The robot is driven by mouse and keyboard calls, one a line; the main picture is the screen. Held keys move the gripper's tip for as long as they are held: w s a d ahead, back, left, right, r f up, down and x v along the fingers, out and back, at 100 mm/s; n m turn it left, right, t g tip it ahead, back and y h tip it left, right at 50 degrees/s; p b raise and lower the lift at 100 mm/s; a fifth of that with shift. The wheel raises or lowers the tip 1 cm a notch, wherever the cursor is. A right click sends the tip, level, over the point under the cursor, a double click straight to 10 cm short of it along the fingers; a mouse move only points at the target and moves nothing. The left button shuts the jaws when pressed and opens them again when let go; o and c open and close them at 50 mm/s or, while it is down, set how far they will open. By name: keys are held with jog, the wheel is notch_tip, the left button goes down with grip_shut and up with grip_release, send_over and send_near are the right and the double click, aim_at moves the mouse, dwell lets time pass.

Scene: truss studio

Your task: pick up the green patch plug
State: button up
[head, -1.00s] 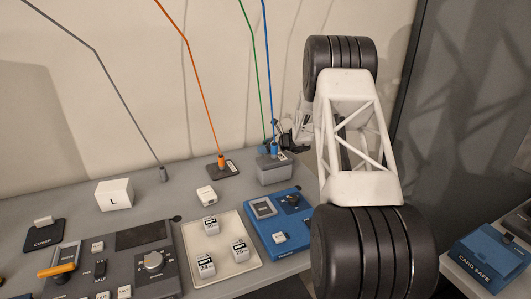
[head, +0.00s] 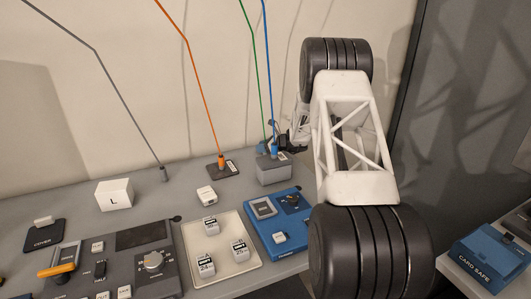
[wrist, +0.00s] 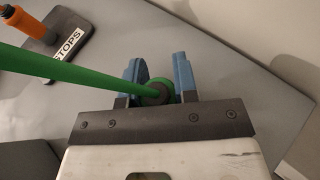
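The green patch plug (wrist: 158,90) sits between the two blue fingers of my gripper (wrist: 160,76) in the wrist view. Its thick green cable (wrist: 70,72) runs off to the left. The fingers are apart, with the plug between them; whether both press on it cannot be told. In the head view my gripper (head: 280,142) is small and partly hidden, at the foot of the green cable (head: 257,70), behind the grey block. The plug's lower end is hidden.
A blue plug (head: 274,150) stands on a grey block (head: 274,172) close in front of my gripper. An orange plug (head: 221,160) stands on a dark plate to the left. A blue panel (head: 278,222) and a cream tray (head: 240,262) lie nearer.

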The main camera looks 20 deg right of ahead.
jog(key=shift+c, duration=1.3)
jog(key=shift+r, duration=0.15)
notch_tip(320, 180, up, 10)
